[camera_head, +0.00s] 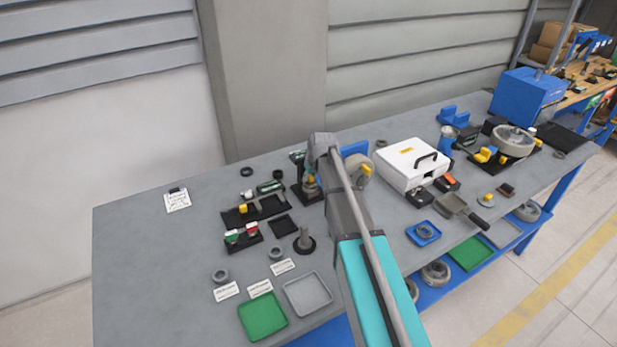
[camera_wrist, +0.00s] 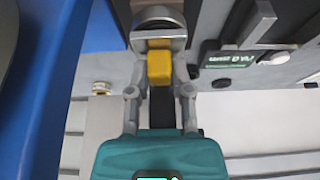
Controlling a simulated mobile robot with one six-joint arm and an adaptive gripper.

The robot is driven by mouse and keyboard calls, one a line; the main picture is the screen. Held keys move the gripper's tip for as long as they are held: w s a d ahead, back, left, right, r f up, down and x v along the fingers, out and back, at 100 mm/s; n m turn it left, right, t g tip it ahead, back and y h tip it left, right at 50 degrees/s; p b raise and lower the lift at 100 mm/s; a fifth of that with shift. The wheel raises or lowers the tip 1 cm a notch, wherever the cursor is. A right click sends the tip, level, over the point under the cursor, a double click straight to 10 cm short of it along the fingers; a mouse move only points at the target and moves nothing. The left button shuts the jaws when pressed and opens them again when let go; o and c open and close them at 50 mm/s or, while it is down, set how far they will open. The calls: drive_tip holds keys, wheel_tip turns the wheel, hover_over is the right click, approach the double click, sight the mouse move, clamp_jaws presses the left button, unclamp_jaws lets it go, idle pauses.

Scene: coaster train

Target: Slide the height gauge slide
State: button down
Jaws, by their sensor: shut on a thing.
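The height gauge (camera_head: 297,158) stands upright near the back middle of the table, with a dark post and a small display. My gripper (camera_head: 310,178) is down beside it and partly covers it in the head view. In the wrist view my gripper (camera_wrist: 160,58) is shut on a small yellow block (camera_wrist: 160,70), which appears to be the grip of the height gauge slide. A dark strip runs below the block between the fingers. A grey round part (camera_wrist: 158,17) lies just beyond the fingertips. The slide's exact height on the post cannot be told.
A blue block (camera_head: 355,149) stands close to the right of my gripper. A white case (camera_head: 411,164) is further right. The table's back left is mostly clear.

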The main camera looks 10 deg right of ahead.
drive_tip(key=shift+r+p, duration=0.75)
drive_tip(key=shift+r, duration=0.2)
drive_tip(key=shift+w, duration=0.1)
drive_tip(key=c, duration=0.5)
unclamp_jaws()
